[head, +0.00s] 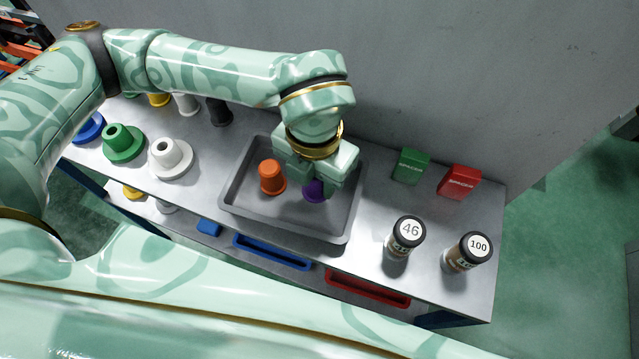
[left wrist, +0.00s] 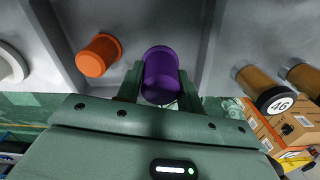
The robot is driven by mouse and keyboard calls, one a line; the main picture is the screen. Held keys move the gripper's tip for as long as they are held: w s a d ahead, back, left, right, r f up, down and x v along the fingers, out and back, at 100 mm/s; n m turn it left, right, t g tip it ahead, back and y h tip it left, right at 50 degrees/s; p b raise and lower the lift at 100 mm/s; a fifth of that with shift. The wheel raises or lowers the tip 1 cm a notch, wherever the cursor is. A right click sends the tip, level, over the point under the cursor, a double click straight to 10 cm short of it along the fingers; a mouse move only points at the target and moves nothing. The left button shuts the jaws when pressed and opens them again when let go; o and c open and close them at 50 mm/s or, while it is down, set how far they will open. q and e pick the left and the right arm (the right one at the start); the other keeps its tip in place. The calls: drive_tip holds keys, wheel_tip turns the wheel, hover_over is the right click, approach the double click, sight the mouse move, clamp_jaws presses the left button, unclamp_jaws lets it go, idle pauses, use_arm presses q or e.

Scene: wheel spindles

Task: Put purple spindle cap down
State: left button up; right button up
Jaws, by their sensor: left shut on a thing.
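The purple spindle cap (head: 313,191) is in the jaws of my left gripper (head: 322,192), over the right part of the grey tray (head: 263,219). In the left wrist view the purple cap (left wrist: 160,76) sits between the two fingers of the gripper (left wrist: 160,90), which are shut on it. I cannot tell whether the cap touches the tray floor. An orange cap (head: 271,177) stands in the tray to the left of the purple one, apart from it; it also shows in the left wrist view (left wrist: 98,55). My right gripper is not in view.
Green (head: 123,143) and white (head: 170,158) flanged pieces stand left of the tray. Green (head: 411,166) and red (head: 459,181) spacer boxes and jars marked 46 (head: 404,238) and 100 (head: 467,252) stand to its right. A grey wall rises behind the table.

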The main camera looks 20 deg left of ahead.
sight(319, 187)
use_arm(q)
drive_tip(key=shift+w+f, duration=0.25)
drive_tip(key=f, duration=0.1)
drive_tip(key=f+b, duration=0.1)
drive_tip(key=f, duration=0.2)
drive_tip(key=shift+w+d, duration=0.1)
drive_tip(key=shift+w, duration=0.2)
drive_tip(key=shift+r, duration=0.1)
drive_tip(key=o, duration=1)
drive_tip(key=shift+o, duration=0.2)
wheel_tip(319, 187, up, 12)
drive_tip(key=shift+r+p, duration=0.1)
drive_tip(key=shift+p, duration=1.15)
